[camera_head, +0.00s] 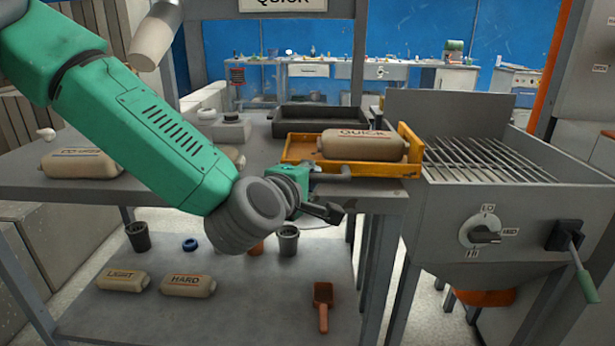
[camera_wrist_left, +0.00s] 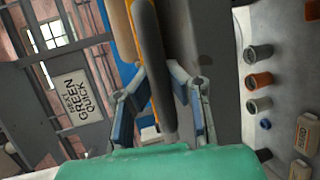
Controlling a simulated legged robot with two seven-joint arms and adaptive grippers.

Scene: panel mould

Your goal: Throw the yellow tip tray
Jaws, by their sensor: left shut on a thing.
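The yellow tip tray (camera_head: 299,148) sits at the right end of the grey table, beside the grated hopper. A tan bag marked QUICK (camera_head: 362,146) lies on it. My left gripper (camera_head: 330,190) is at the tray's near side, shut on its dark grey handle (camera_head: 338,172). In the left wrist view the handle (camera_wrist_left: 152,60) runs between the two fingers of the gripper (camera_wrist_left: 165,108). The tray's yellow edge lies behind the handle. The fingers' exact contact is hard to see in the head view. My right gripper is not in view.
The grey hopper (camera_head: 455,205) with a grate (camera_head: 490,160), a dial and a green-handled lever stands to the right. A black tray (camera_head: 318,118) lies behind the yellow one. Another bag (camera_head: 82,162) lies at the left. The lower shelf (camera_head: 245,310) holds bags, cups and a scoop.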

